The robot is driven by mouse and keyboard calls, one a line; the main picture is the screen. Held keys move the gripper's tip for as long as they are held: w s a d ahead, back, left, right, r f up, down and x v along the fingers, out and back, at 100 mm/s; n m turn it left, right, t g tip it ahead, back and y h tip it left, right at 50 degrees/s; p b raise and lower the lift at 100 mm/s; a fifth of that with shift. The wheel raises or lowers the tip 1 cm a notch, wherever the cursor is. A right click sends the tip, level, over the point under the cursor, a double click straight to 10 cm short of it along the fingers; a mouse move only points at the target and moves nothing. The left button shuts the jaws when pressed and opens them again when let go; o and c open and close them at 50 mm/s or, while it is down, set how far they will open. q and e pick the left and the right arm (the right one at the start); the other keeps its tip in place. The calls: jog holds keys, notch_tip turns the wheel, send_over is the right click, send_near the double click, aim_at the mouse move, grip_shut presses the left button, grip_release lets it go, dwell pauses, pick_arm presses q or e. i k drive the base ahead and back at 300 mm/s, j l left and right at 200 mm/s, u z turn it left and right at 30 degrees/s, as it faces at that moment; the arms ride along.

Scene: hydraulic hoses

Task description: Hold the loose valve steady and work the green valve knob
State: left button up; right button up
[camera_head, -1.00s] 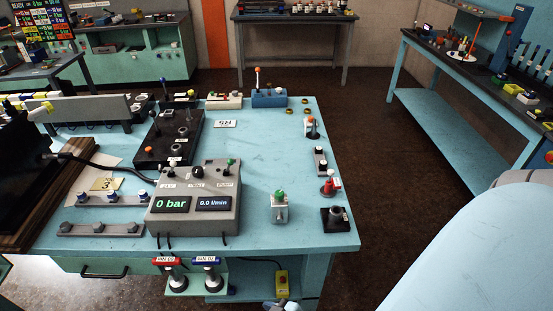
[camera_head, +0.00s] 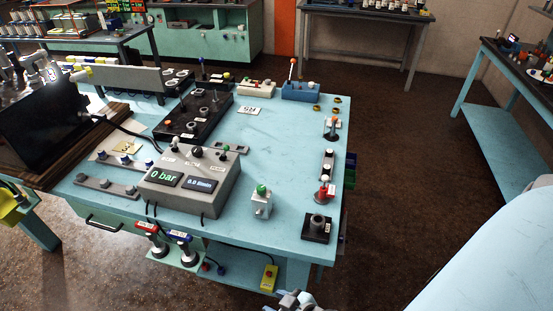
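The loose valve is a small pale block (camera_head: 261,208) standing upright near the front right of the light blue bench. A green knob (camera_head: 262,190) sits on its top. Nothing touches the valve. A grey piece (camera_head: 294,301), cut off by the bottom edge of the head view, may be part of my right gripper; its fingers cannot be made out. My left gripper is not in view. A large pale blue shape at the lower right seems to be part of my arm.
A grey console (camera_head: 190,184) with two displays, one reading 0 bar, stands left of the valve. A dark socket block (camera_head: 317,228) and a red-topped fitting (camera_head: 325,190) stand on its right. The bench top (camera_head: 275,150) behind the valve is clear. A yellow box (camera_head: 269,278) hangs below the front edge.

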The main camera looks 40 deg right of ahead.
aim_at(261, 189)
jog(key=k+l, duration=0.15)
jog(key=l, duration=0.2)
jog(key=k+l, duration=0.2)
jog(key=k+l+u, duration=0.1)
jog(key=l, duration=0.35)
jog(key=k, duration=0.05)
